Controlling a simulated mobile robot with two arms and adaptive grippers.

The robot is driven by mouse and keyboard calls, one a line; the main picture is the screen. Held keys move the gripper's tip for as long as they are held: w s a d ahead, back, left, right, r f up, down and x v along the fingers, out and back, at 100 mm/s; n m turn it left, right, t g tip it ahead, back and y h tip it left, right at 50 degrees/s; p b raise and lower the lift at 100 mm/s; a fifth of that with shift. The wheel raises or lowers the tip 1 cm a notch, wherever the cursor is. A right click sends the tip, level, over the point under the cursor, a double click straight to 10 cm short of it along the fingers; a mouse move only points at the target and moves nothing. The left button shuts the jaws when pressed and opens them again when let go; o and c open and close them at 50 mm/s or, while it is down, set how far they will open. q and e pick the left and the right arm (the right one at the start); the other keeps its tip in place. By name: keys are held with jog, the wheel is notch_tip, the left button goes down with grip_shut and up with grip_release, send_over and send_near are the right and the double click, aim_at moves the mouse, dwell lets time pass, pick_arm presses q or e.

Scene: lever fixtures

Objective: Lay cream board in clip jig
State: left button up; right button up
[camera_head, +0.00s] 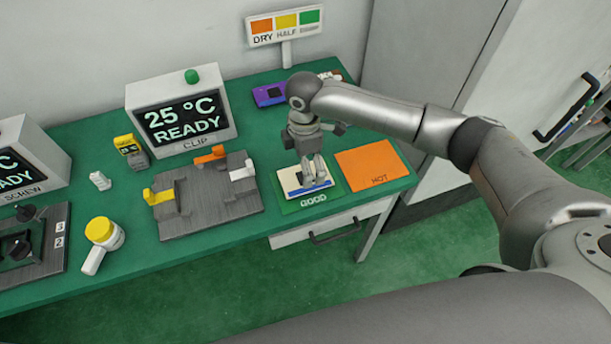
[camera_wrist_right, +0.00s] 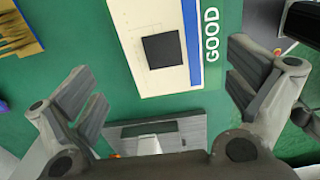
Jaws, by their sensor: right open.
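The cream board (camera_head: 289,181) lies flat on the green GOOD mat (camera_head: 329,197). In the right wrist view the cream board (camera_wrist_right: 142,22) shows a black square chip and a blue stripe along one edge. My right gripper (camera_head: 314,182) is over the board, pointing down. In the right wrist view its open fingers (camera_wrist_right: 168,92) are spread wide, with nothing between them. The grey clip jig (camera_head: 212,203) stands left of the mat, with yellow, orange and white clips. Its bed holds no board. Part of the jig (camera_wrist_right: 190,132) shows low in the right wrist view. My left gripper is not in view.
A CLIP display (camera_head: 182,110) reading 25 °C READY stands behind the jig. An orange HOT mat (camera_head: 372,165) lies right of the GOOD mat. A purple board (camera_head: 268,95) lies at the back.

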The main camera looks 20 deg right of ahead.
jog(key=f, duration=0.1)
jog(key=f+p, duration=0.1)
jog(key=f, duration=0.2)
jog(key=shift+s+f, duration=0.25)
jog(key=shift+f, duration=0.3)
jog(key=shift+c, duration=0.3)
jog(key=c, duration=0.9)
jog(key=shift+c, duration=0.2)
